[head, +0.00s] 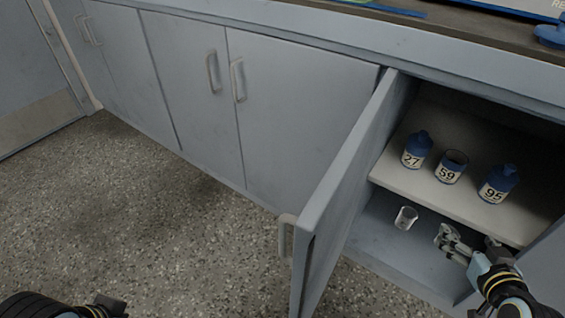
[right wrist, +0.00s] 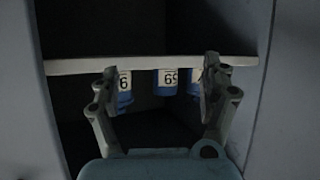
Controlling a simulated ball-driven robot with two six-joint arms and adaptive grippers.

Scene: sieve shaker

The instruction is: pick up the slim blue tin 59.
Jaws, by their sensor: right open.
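The blue tin 59 (head: 451,168) stands upright on the cabinet's shelf, between two other blue tins. Its top looks dark and open, and its white label faces out. In the right wrist view, which is upside down, tin 59 (right wrist: 167,82) shows between my fingers, farther in. My right gripper (head: 468,242) is open and empty in front of the cabinet opening, apart from the tin; its spread fingers also show in the right wrist view (right wrist: 161,72). Only part of my left arm shows at the bottom left of the head view, with its gripper out of sight.
Tin 27 (head: 416,150) stands left of tin 59, and tin 95 (head: 498,184) right of it. A small clear cup (head: 405,218) is on the cabinet's lower level. The open door (head: 345,195) juts out left of the opening. The shelf edge (head: 400,190) runs in front of the tins.

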